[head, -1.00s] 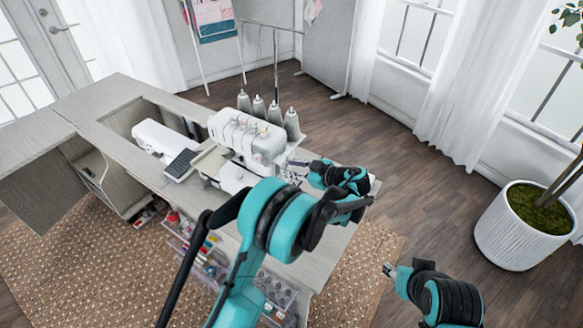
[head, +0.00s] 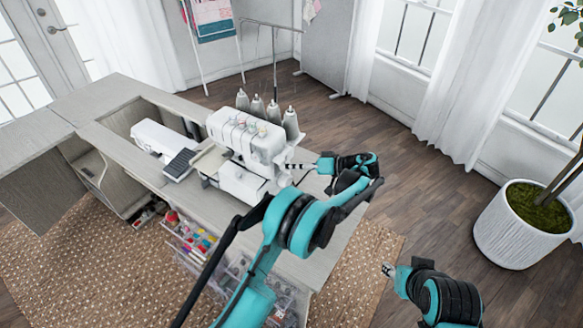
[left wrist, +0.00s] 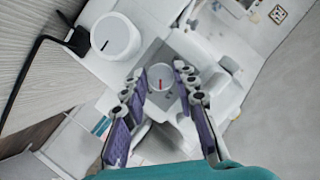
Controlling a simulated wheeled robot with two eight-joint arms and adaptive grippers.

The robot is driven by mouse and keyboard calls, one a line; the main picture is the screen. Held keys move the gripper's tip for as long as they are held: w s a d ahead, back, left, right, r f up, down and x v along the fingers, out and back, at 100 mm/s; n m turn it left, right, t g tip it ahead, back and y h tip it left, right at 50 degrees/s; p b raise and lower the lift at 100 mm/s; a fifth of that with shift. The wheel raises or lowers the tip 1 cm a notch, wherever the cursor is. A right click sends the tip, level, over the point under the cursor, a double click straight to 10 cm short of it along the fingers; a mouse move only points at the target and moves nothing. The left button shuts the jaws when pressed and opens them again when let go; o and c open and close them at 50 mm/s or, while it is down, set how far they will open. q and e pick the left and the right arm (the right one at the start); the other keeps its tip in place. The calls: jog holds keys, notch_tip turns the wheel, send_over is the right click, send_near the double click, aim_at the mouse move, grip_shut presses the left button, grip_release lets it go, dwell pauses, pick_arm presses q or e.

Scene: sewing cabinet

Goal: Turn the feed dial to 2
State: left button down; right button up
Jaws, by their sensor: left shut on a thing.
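The white overlock machine (head: 243,137) stands on the cabinet top. My left gripper (head: 291,167) is at its right end. In the left wrist view, a small round white dial with a red mark (left wrist: 161,79) sits on a grey plate between the fingertips of my left gripper (left wrist: 160,78). The gripper is shut on this dial. A larger white knob with a black line (left wrist: 115,37) is to the upper left, clear of the fingers. My right gripper (head: 388,269) hangs away from the cabinet, its jaws too small to judge.
Thread cones (head: 272,111) stand behind the machine. A white sewing machine (head: 158,138) sits to its left in the cabinet. A black cable (left wrist: 42,40) runs near the larger knob. Clear drawers of supplies (head: 195,240) are below. The floor at right is free up to a planter (head: 512,235).

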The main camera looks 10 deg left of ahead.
pick_arm(q)
jog(key=shift+w+f+m+g+y+b, duration=0.1)
jog(key=shift+m+g+y+b, duration=0.5)
jog(key=shift+m, duration=0.9)
jog(key=shift+f+m+g+y+b, duration=0.1)
jog(key=shift+m+g+y+b, duration=0.45)
jog(key=shift+m, duration=0.95)
jog(key=shift+t+y, duration=0.25)
jog(key=c, duration=1.2)
grip_release()
